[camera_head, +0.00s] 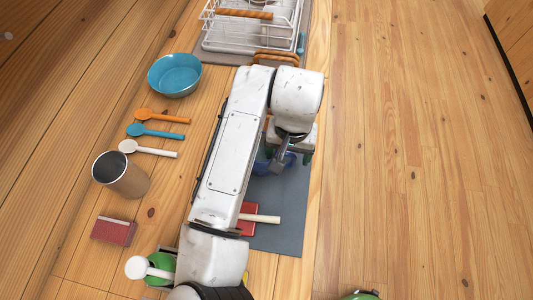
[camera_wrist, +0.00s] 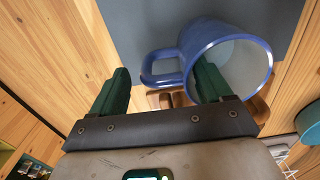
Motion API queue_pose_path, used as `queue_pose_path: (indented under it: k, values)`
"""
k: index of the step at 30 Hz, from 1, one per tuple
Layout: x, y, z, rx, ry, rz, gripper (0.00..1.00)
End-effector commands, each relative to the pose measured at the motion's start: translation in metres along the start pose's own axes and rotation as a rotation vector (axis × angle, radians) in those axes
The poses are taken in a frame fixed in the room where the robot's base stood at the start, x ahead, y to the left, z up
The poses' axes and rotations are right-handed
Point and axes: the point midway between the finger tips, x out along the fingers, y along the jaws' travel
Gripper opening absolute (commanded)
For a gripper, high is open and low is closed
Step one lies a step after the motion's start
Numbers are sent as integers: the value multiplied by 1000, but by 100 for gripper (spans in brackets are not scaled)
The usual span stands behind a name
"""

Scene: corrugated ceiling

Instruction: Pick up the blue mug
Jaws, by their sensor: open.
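The blue mug (camera_wrist: 200,38) has a pale inside and a blue handle (camera_wrist: 150,68). It is large in the wrist view, with its opening towards the camera. My gripper (camera_wrist: 160,82) is open, with two green fingers. The handle lies between the fingers, and the right finger overlaps the mug's rim and opening. I cannot tell whether that finger is inside the mug or in front of it. In the head view the mug (camera_head: 261,167) shows only as a blue piece on the grey mat (camera_head: 285,205), mostly hidden by my arm and gripper (camera_head: 282,160).
A red block (camera_head: 247,212) with a pale handle (camera_head: 262,218) lies on the mat near my arm. A white dish rack (camera_head: 228,32) stands at the back.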

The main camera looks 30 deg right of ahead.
Motion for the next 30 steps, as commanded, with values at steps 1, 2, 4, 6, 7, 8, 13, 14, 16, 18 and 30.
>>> queue_pose_path:
  k: [1, 2, 4, 6, 7, 8, 13, 14, 16, 18, 30]
  values:
    - [4, 0, 1, -2, -2, 3, 78]
    - [9, 0, 2, -2, -3, 3, 78]
    - [20, 0, 1, -2, -1, 2, 78]
    - [27, 0, 1, -2, -1, 2, 78]
    - [29, 0, 1, -1, -1, 2, 78]
    - [31, 0, 1, -1, 0, 1, 78]
    - [33, 0, 1, 1, 1, 0, 78]
    - [33, 0, 1, 1, 1, 0, 78]
    - [33, 0, 1, 0, 1, 0, 76]
    - [33, 0, 1, 0, 1, 0, 70]
    - [33, 1, 1, 1, 1, 2, 32]
